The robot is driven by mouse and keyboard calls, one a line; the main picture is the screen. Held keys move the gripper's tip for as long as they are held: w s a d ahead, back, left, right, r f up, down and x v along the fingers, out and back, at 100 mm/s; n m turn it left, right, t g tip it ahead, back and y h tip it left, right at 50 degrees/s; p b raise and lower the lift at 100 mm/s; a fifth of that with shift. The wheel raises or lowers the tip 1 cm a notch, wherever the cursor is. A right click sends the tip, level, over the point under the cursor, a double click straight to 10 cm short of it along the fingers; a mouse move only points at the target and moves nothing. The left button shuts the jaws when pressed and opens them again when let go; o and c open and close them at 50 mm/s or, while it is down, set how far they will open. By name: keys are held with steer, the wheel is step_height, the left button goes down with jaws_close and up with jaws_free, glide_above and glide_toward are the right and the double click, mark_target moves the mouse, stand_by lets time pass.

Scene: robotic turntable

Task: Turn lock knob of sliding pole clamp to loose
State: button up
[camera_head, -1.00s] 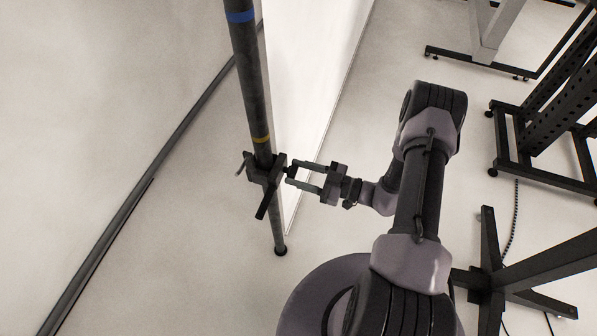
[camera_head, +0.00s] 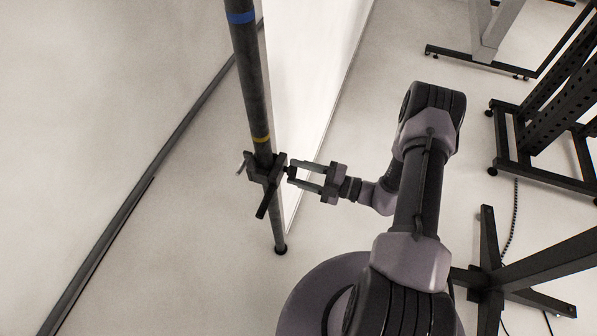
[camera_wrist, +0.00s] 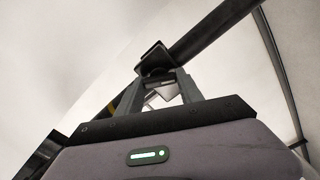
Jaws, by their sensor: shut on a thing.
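The sliding pole clamp (camera_head: 265,171) is a dark block around an upright dark pole (camera_head: 253,85), just below a yellow band. A dark lever hangs from the clamp down and left, and a smaller piece sticks out at its left. My gripper (camera_head: 293,174) reaches the clamp's right side and is shut on the lock knob, which the fingers mostly hide. In the wrist view my gripper (camera_wrist: 166,84) has its two fingertips against a dark piece of the clamp (camera_wrist: 154,59). The knob's turn angle cannot be read.
A bright white panel (camera_head: 310,80) stands behind the pole. Dark rack frames and stands (camera_head: 545,125) are on the right. A dark rail (camera_head: 150,180) runs along the floor at left. The floor near the pole's foot is clear.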

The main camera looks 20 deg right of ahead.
steer(key=n, duration=0.5)
steer(key=shift+n, duration=0.3)
stand_by(0.4)
steer(key=o, duration=1.4)
steer(key=p+v, duration=0.3)
steer(key=v, duration=1.4)
steer(key=shift+s+d, duration=0.15)
steer(key=shift+r+n, duration=0.1)
steer(key=shift+n, duration=0.2)
